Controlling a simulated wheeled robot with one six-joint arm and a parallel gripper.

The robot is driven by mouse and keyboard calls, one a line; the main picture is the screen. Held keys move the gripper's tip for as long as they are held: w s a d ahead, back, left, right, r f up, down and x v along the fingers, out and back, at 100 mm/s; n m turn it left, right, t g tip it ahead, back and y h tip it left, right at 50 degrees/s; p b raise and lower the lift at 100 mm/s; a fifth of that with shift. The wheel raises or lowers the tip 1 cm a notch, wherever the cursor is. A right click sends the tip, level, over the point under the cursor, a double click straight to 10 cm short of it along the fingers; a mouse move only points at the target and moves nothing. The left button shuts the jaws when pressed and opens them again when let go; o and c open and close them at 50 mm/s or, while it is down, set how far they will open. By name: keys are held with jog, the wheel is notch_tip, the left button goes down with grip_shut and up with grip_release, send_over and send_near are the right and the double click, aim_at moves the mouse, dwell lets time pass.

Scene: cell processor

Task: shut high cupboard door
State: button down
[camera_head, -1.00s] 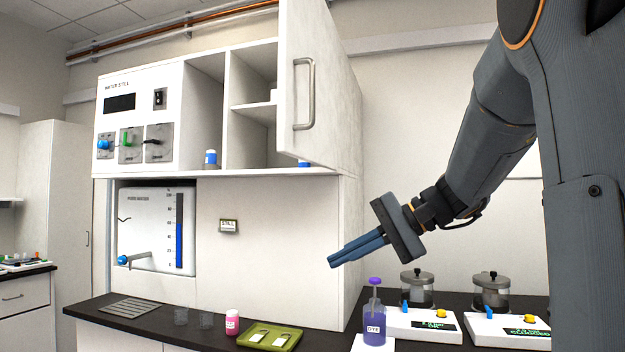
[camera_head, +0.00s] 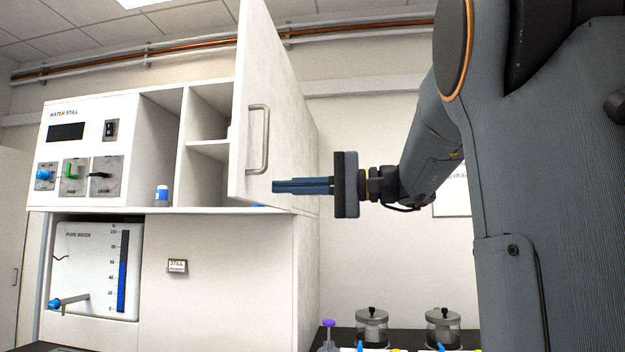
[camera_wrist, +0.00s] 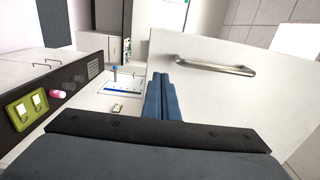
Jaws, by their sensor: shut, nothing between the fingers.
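The high cupboard door (camera_head: 285,110) is a white panel standing open, swung out from the cupboard toward the viewer. Its silver bar handle (camera_head: 258,140) is on its outer face. My gripper (camera_head: 274,187) is shut and empty. Its blue fingers point left, near the door's lower part just below and right of the handle. In the wrist view the door (camera_wrist: 230,100) fills the right side, with the handle (camera_wrist: 205,68) beyond the shut fingers (camera_wrist: 158,78). I cannot tell whether the fingertips touch the door.
Left is the water still panel (camera_head: 80,145), above a pure water tank (camera_head: 95,265). Jars (camera_head: 372,327) stand on the counter below. A green tray (camera_wrist: 28,106) shows in the wrist view.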

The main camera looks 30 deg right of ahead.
aim_at(251, 188)
jog(key=shift+p+x, duration=0.8)
jog(key=shift+x, duration=1.5)
